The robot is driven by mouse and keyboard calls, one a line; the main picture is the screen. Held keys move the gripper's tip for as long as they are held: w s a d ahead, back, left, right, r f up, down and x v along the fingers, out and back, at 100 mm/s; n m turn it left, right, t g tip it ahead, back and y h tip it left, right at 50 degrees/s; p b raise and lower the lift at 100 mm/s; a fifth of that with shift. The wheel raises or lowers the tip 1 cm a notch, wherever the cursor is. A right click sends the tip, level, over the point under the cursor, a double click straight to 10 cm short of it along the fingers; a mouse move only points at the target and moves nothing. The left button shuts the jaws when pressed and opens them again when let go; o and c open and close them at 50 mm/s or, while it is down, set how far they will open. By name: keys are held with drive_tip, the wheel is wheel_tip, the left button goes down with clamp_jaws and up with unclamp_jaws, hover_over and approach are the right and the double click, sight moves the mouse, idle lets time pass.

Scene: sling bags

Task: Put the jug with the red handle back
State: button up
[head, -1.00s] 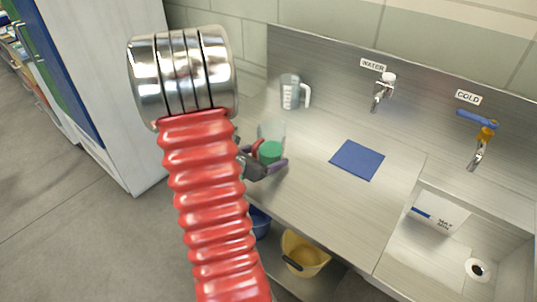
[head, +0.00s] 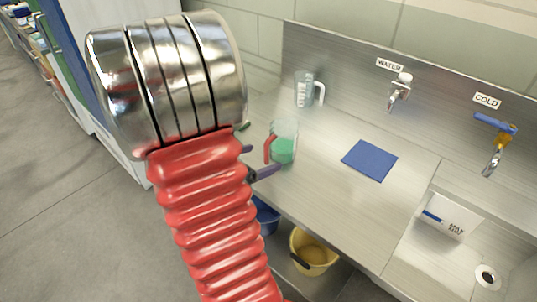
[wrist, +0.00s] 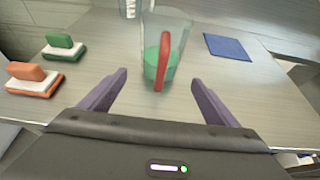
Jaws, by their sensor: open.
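The clear jug with the red handle (head: 285,148) stands upright on the steel counter with green liquid inside. In the wrist view the jug (wrist: 176,50) is straight ahead, and its red handle (wrist: 163,62) faces me. My gripper (wrist: 158,98) is open, its two purple fingers spread on either side of the handle's line, short of the jug. Nothing is between them. In the head view my arm hides most of the gripper; a purple finger shows left of the jug. A blue square mat (head: 369,160) lies bare on the counter.
A second clear jug with a pale handle (head: 304,90) stands at the back wall. Green (wrist: 63,47) and orange (wrist: 34,79) scrubbers lie left. The sink with a white box (head: 449,216) is right. A yellow bucket (head: 314,250) sits below the counter.

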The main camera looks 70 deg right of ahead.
drive_tip(key=shift+v, duration=0.9)
drive_tip(key=shift+w, duration=0.15)
drive_tip(key=shift+w+a+r+m, duration=0.15)
drive_tip(key=shift+a+r+m, duration=0.1)
drive_tip(key=shift+a+m, duration=0.1)
drive_tip(key=w+a+r+m+t+y, duration=0.3)
drive_tip(key=w+a+r+m+y, duration=0.1)
drive_tip(key=a, duration=1)
drive_tip(key=w+a+r+m+t+y, duration=0.3)
drive_tip(key=w+a+m+t+y, duration=0.1)
drive_tip(key=a, duration=0.9)
drive_tip(key=w+a+r+m+t+y, duration=0.3)
drive_tip(key=w+a+r+m+y, duration=0.1)
drive_tip(key=a, duration=1)
drive_tip(key=shift+w+a+r+m+t, duration=0.3)
drive_tip(key=shift+a+r+m+t, duration=0.05)
drive_tip(key=shift+t, duration=0.05)
